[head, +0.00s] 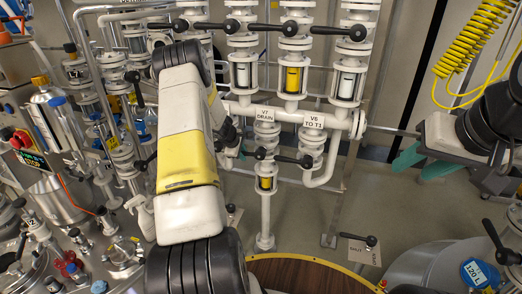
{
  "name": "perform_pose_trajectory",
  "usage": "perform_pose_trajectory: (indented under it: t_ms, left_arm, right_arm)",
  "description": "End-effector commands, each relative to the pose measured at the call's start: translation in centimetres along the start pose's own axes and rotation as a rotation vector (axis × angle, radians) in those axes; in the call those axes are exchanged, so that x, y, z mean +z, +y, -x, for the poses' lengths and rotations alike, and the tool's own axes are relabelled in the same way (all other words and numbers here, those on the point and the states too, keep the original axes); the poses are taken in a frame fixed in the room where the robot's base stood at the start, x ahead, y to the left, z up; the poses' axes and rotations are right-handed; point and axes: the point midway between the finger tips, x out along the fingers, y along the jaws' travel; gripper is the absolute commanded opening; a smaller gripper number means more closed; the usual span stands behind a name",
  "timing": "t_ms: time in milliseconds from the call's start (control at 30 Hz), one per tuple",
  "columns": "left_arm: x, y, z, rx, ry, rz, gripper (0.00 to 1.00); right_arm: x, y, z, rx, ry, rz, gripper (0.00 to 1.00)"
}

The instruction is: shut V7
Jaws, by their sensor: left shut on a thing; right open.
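The V7 DRAIN label (265,115) hangs on the white pipework in the middle of the head view. Below it is the V7 valve, with a black lever (260,153) on its front that reaches left toward my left gripper. A small sight glass (266,183) with yellow in it sits under the valve. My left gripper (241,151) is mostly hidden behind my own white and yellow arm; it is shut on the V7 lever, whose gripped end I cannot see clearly. My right gripper (421,160) is open and empty, its green fingers apart at the right, away from the valves.
The V6 TO T3 label (313,122) and its valve lever (306,161) are close on the right of V7. Several black levers line the pipes above. A SHUT/OPEN plate (360,250) is low at the right. A yellow coiled hose (470,45) hangs at the upper right.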

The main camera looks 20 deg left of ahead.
Motion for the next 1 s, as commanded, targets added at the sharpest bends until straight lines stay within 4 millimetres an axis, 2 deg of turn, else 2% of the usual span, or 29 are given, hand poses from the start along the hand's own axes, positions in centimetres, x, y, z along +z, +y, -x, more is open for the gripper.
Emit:
perform_pose_trajectory:
  t_ms: [33,200,833,867,900,1000]
  left_arm:
    - [-0.42,0.72,0.53,0.010,0.028,-0.019,0.00]
    - [-0.73,1.00,0.97,0.010,0.082,-0.053,0.00]
    - [-0.84,1.19,1.20,0.010,0.116,-0.075,0.00]
    - [-0.84,1.20,1.19,0.010,0.116,-0.075,0.27]
    - [-0.83,1.18,1.18,0.010,0.116,-0.074,0.29]
    - [-0.76,1.04,1.12,0.007,0.114,-0.074,0.29]
  right_arm:
    - [0.00,0.00,0.00,0.000,0.000,0.000,0.42]
    - [0.00,0.00,0.00,0.000,0.000,0.000,0.42]
    - [0.00,0.00,0.00,0.000,0.000,0.000,0.42]
    - [0.00,0.00,0.00,0.000,0.000,0.000,0.42]
    - [0.00,0.00,0.00,0.000,0.000,0.000,0.42]
    - [0.00,0.00,0.00,0.000,0.000,0.000,0.42]
